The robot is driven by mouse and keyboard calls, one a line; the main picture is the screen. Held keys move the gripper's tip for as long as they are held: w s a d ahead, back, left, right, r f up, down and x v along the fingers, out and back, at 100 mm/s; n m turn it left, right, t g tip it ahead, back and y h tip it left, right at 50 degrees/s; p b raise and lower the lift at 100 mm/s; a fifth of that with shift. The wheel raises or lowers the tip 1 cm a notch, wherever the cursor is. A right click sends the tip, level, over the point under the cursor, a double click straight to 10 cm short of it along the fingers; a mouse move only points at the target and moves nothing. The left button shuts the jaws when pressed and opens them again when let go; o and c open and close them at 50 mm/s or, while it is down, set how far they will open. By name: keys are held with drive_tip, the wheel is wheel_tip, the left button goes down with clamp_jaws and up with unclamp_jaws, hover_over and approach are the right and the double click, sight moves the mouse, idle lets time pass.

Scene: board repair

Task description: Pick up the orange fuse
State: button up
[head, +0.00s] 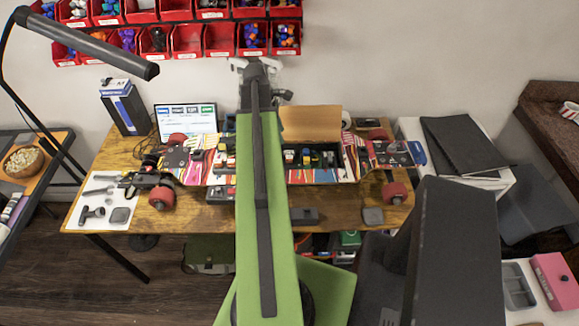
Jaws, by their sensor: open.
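A colourfully striped skateboard (330,174) with red wheels lies across the wooden table, with an opened compartment in its deck. Small coloured parts (290,156) sit in the compartment, right of my arm. They are too small for me to tell which, if any, is the orange fuse. My green arm reaches up the middle of the view and hides part of the board. My gripper (256,65) is at the arm's far end, small in the view, above the back of the table and apart from the board. It is open, and I see nothing held in it.
A laptop (187,118) and a dark box (124,107) stand at the back left. A brown flap or box (311,123) stands behind the compartment. A white mat with tools (77,215) lies at the left. Red bins (187,41) hang on the wall. A black lamp (105,53) overhangs the left.

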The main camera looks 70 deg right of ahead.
drive_tip(key=b, duration=0.5)
hover_over(290, 157)
drive_tip(key=w, duration=0.2)
drive_tip(key=f, duration=0.7)
drive_tip(key=shift+a+f, duration=0.1)
drive_tip(key=shift+a, duration=0.1)
drive_tip(key=b+x, duration=0.5)
drive_tip(key=shift+s+a+f+b, duration=0.1)
drive_tip(key=shift+a+f+b, duration=0.1)
drive_tip(key=shift+b, duration=0.15)
drive_tip(key=shift+d+r, duration=0.1)
drive_tip(key=shift+r, duration=0.05)
drive_tip(key=shift+c, duration=0.4)
clamp_jaws()
